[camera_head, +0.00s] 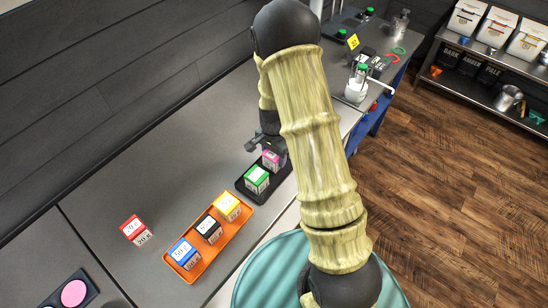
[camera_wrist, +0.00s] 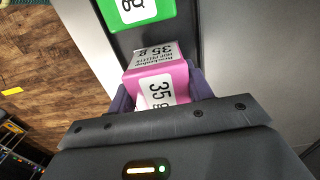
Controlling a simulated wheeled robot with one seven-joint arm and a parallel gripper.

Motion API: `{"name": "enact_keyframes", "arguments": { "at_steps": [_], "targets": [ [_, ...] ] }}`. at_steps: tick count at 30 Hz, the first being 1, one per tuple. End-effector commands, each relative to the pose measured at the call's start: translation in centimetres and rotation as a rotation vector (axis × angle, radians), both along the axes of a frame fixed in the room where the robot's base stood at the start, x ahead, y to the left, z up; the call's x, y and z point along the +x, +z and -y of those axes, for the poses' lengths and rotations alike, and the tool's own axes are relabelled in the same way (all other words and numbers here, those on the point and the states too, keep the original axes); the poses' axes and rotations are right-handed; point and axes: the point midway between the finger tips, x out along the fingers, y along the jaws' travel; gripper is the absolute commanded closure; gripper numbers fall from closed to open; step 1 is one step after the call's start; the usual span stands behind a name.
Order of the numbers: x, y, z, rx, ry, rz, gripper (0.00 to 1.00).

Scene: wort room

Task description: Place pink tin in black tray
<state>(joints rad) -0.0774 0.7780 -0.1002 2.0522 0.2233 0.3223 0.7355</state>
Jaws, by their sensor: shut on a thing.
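The pink tin (camera_head: 271,160) is at the far end of the black tray (camera_head: 251,196), next to a green tin (camera_head: 257,179) that sits in the tray. In the wrist view the pink tin (camera_wrist: 158,82) has a white 35 g label and is upright between the fingers. My gripper (camera_head: 268,146) is shut on it; the gripper also fills the lower part of the wrist view (camera_wrist: 160,95). The green tin (camera_wrist: 137,12) and tray (camera_wrist: 181,34) lie just beyond it. I cannot tell whether the pink tin touches the tray floor.
An orange tray (camera_head: 215,246) holds a blue tin (camera_head: 185,253), a black tin (camera_head: 209,228) and a yellow tin (camera_head: 228,206). A red tin (camera_head: 135,230) stands left of it on the grey counter. A dark tray with a pink disc (camera_head: 74,293) is at lower left. Counter left of the black tray is clear.

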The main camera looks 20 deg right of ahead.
Motion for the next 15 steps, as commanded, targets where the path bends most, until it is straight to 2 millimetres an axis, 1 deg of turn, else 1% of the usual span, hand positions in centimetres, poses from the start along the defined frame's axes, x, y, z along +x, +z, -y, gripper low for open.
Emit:
{"name": "enact_keyframes", "arguments": {
  "at_steps": [3,5,15],
  "targets": [
    [0.0,-1.4,0.1,0.000,-0.001,-0.002,0.79],
    [0.0,-1.7,0.1,0.000,-0.001,0.000,0.79],
    [0.0,-2.1,0.0,0.000,0.000,0.001,0.79]
  ]
}}
